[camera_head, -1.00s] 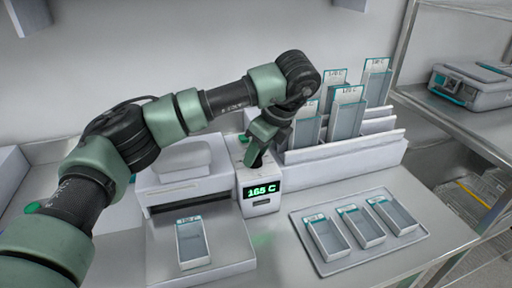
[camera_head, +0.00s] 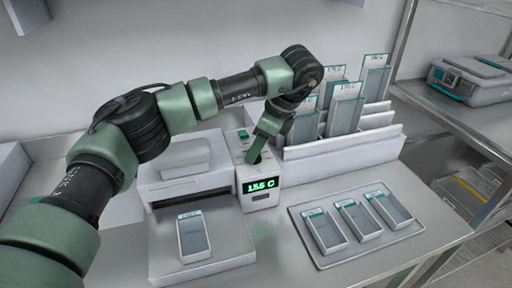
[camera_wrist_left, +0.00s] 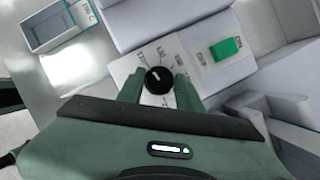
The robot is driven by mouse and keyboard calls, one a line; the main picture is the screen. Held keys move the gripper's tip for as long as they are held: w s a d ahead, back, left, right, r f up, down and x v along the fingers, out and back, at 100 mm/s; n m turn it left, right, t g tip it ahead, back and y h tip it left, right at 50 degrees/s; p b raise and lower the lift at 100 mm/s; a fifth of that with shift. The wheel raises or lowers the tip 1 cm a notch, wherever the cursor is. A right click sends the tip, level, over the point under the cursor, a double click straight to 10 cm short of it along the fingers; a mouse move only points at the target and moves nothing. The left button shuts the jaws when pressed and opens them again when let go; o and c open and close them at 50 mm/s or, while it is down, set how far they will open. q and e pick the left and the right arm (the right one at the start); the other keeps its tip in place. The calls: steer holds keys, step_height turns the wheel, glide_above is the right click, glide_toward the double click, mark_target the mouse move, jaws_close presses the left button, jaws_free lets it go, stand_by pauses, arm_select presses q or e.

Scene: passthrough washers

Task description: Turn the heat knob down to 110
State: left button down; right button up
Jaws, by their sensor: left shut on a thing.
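The heat knob is a small black dial with a white pointer mark (camera_wrist_left: 158,80) on top of the white control box (camera_head: 262,205). My left gripper (camera_head: 255,154) reaches down onto it, with its green fingers on either side of the knob in the left wrist view, shut on it. In the head view the fingers mostly hide the knob. The green display (camera_head: 260,185) on the box front appears to read 155 C. A green button (camera_wrist_left: 226,48) sits beside the knob on the box top. My right gripper is not in view.
A white machine with a slot (camera_head: 185,190) stands left of the box, a tray (camera_head: 193,236) on its front ledge. A white rack (camera_head: 345,158) holding several labelled sleeves is behind right. A grey tray (camera_head: 335,262) with three small bins lies front right.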

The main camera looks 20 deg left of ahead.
mark_target(268, 162)
arm_select(q)
steer(key=shift+f, duration=0.1)
steer(key=c, duration=0.9)
jaws_free()
steer(key=shift+c, duration=0.2)
steer(key=v, duration=0.7)
steer(key=shift+d+r, duration=0.2)
steer(key=shift+r, duration=0.2)
